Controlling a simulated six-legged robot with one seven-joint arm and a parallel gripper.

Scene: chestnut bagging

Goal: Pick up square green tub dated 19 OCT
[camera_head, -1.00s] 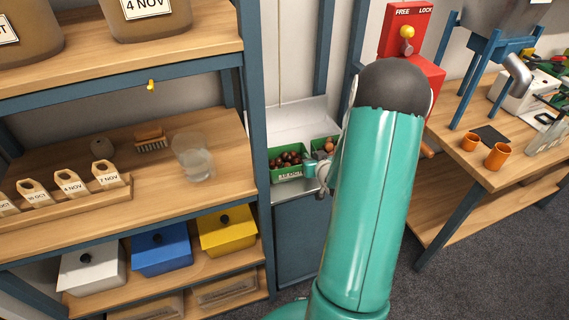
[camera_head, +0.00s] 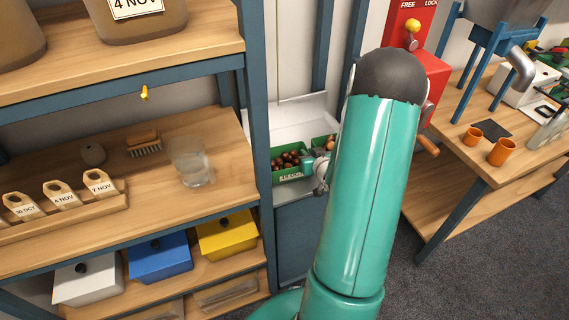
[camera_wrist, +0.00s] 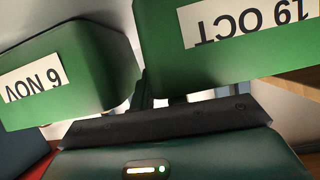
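The green tub labelled 19 OCT (camera_wrist: 230,45) fills the upper right of the wrist view, its label upside down. In the head view, two green tubs stand side by side on a grey surface. The left one (camera_head: 290,178) holds brown chestnuts; its label is too small to read there. A green tub labelled 6 NOV (camera_wrist: 65,75) is at the left of the wrist view. My gripper (camera_head: 309,160) is at the right side of the left tub. In the wrist view, dark finger parts (camera_wrist: 182,96) lie close against the 19 OCT tub, whose body hides the tips and any grip.
The blue shelf post (camera_head: 257,150) stands just left of the tubs. A white panel (camera_head: 297,112) rises behind them. A red FREE/LOCK unit (camera_head: 432,70) is at the right, beside a wooden bench (camera_head: 478,165). Shelves at left hold a glass jar (camera_head: 192,165) and coloured boxes.

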